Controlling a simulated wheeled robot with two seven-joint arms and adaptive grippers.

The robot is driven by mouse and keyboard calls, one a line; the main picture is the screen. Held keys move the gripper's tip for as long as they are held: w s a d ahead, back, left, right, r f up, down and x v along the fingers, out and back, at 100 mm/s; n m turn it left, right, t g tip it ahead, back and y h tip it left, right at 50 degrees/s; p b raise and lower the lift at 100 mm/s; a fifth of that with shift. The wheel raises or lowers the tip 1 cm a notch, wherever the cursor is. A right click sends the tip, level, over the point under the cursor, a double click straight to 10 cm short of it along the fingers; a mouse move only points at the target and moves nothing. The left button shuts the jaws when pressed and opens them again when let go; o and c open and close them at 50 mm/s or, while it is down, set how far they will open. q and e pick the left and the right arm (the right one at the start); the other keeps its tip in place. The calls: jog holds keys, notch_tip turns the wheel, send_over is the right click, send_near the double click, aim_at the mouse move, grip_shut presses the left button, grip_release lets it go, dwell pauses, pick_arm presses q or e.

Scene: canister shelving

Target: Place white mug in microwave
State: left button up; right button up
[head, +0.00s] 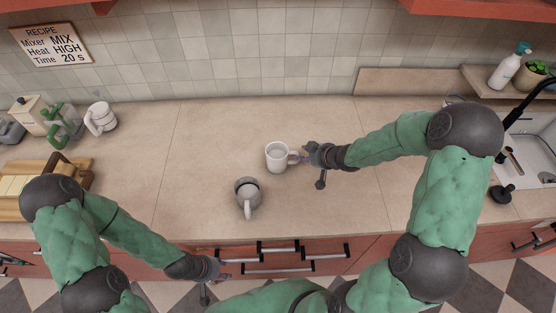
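The white mug (277,157) stands upright on the counter near the middle of the head view, its handle pointing right. My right gripper (311,168) is just right of the mug, with one finger close to the handle and the other spread toward the front. It looks open, and I cannot tell whether it touches the handle. My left gripper (212,287) is low in front of the counter's front edge, fingers apart and empty. No microwave shows in this view.
A grey mug-like vessel (247,196) stands just in front of the white mug. A white jug (101,118) and a wooden rack (20,190) are at the left. A sink (535,150) is at the far right. The counter left of the mugs is clear.

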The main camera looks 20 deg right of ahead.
aim_at(299, 163)
jog(key=shift+w+a+f, duration=0.15)
jog(key=shift+w+f, duration=0.15)
jog(key=shift+f, duration=0.25)
jog(key=b+x, duration=0.1)
jog(key=x, duration=0.2)
jog(key=shift+a+f+b, duration=0.1)
jog(key=shift+f+b, duration=0.2)
jog(key=shift+b, duration=0.1)
jog(key=shift+w+a+f, duration=0.1)
jog(key=shift+w+f, duration=0.15)
jog(key=shift+w, duration=0.1)
jog(key=shift+r, duration=0.15)
grip_shut()
